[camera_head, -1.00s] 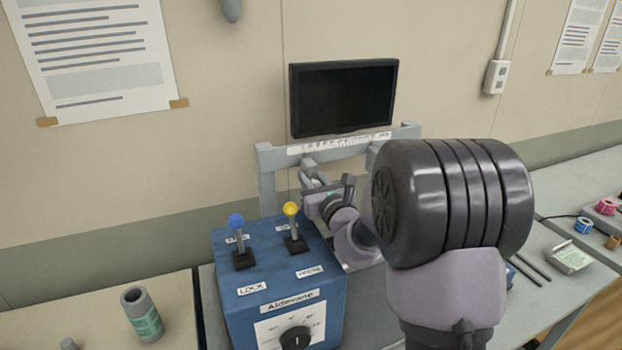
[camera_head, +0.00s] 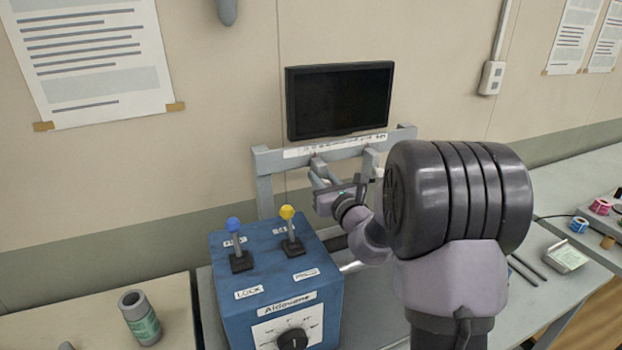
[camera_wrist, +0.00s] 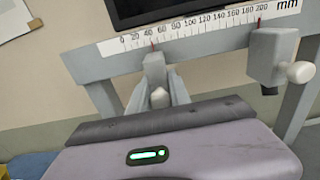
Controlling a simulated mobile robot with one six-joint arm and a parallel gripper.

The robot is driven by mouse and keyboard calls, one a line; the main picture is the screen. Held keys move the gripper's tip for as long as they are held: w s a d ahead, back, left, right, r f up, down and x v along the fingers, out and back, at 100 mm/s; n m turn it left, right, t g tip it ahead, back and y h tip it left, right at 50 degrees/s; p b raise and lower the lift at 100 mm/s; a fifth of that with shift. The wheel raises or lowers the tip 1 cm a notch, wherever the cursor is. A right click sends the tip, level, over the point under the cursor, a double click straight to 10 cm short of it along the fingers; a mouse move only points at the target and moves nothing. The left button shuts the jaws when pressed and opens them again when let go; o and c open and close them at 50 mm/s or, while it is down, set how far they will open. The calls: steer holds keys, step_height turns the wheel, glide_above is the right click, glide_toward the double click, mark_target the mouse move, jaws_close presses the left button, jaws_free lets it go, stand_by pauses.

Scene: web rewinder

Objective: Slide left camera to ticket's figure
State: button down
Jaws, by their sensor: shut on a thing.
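The left camera (camera_wrist: 154,69) is a grey block on the rail below the monitor, with a pale rounded knob (camera_wrist: 160,98) in front. It also shows in the head view (camera_head: 318,166). Its red pointer sits a little past 40 on the white mm scale (camera_wrist: 205,28).
A blue control box (camera_head: 272,280) with blue-topped and yellow-topped levers and a dial stands left of my arm. The dark monitor (camera_head: 340,98) is above the rail. A grey-green cylinder (camera_head: 140,318) stands on the left table. Coloured spools (camera_head: 600,206) lie far right.

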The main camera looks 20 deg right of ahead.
steer(key=c, duration=1.3)
jaws_free()
steer(key=shift+a, duration=0.1)
steer(key=shift+s, duration=0.1)
steer(key=s+b, duration=0.3)
steer(key=s, duration=1.4)
steer(key=shift+s, duration=0.15)
